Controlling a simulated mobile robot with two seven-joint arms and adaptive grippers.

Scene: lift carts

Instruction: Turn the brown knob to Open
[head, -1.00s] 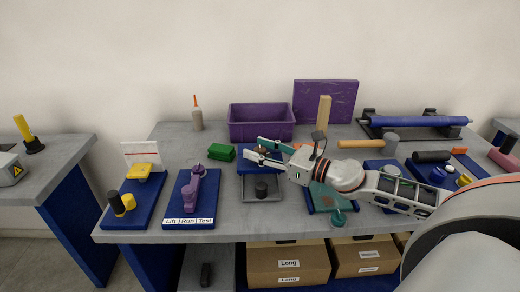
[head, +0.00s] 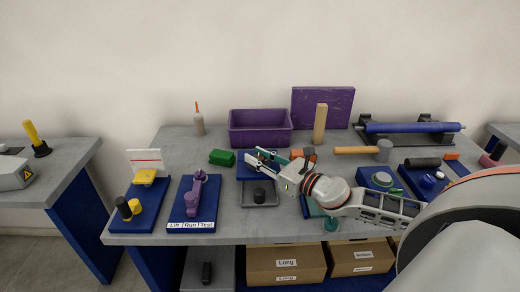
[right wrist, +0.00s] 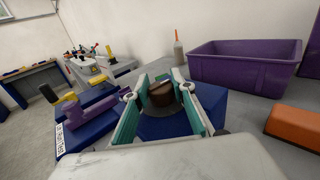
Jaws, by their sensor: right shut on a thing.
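The brown knob (right wrist: 165,94) sits on a dark round base on a blue plate (right wrist: 232,104). My right gripper (right wrist: 163,92) has its two teal-padded fingers on either side of the knob, shut on it. In the head view my right gripper (head: 256,157) reaches in from the right over the blue plate (head: 243,170), and it mostly hides the knob there. I cannot read any Open marking, nor the knob's exact angle. My left gripper is out of view.
A purple bin (head: 260,127) stands behind the knob, and a green block (head: 222,157) lies to its left. A grey tray with a black knob (head: 259,194) is in front. A purple lever (head: 195,192) stands on a labelled blue plate at left. An orange block (right wrist: 292,126) lies close at right.

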